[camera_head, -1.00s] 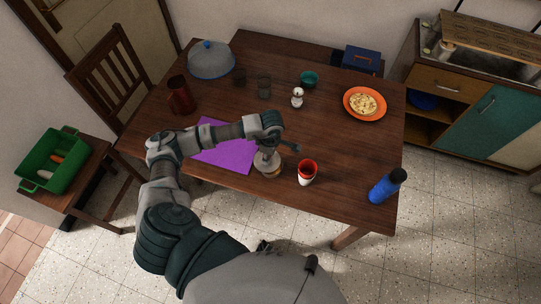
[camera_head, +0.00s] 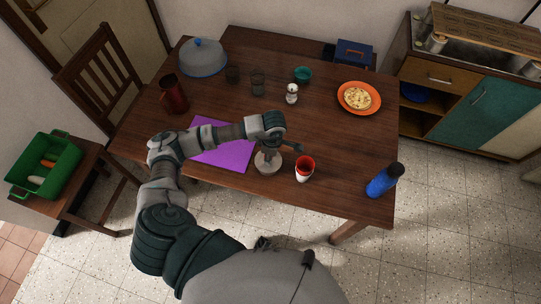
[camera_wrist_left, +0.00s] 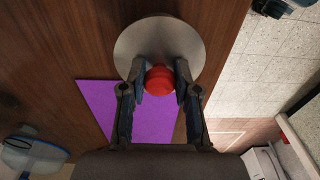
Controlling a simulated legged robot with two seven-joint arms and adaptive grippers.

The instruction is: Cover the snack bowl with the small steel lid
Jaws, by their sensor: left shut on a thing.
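The small steel lid (camera_wrist_left: 143,40) is a round grey disc with a red knob (camera_wrist_left: 159,80), seen from above in the left wrist view. My left gripper (camera_wrist_left: 159,75) is shut on the knob, with a finger on each side. In the head view the gripper (camera_head: 268,149) is above the lid (camera_head: 267,166), near the table's front edge. The snack bowl is not clearly visible now; the lid hides what is under it, and I cannot tell whether the lid touches a rim. My right gripper is in neither view.
A red and white cup (camera_head: 305,170) stands close right of the lid. A purple mat (camera_head: 229,154) lies left. A blue bottle (camera_head: 384,181) stands at the right edge. An orange plate (camera_head: 373,103), a white shaker (camera_head: 292,94) and a blue-rimmed dome (camera_head: 204,58) are farther back.

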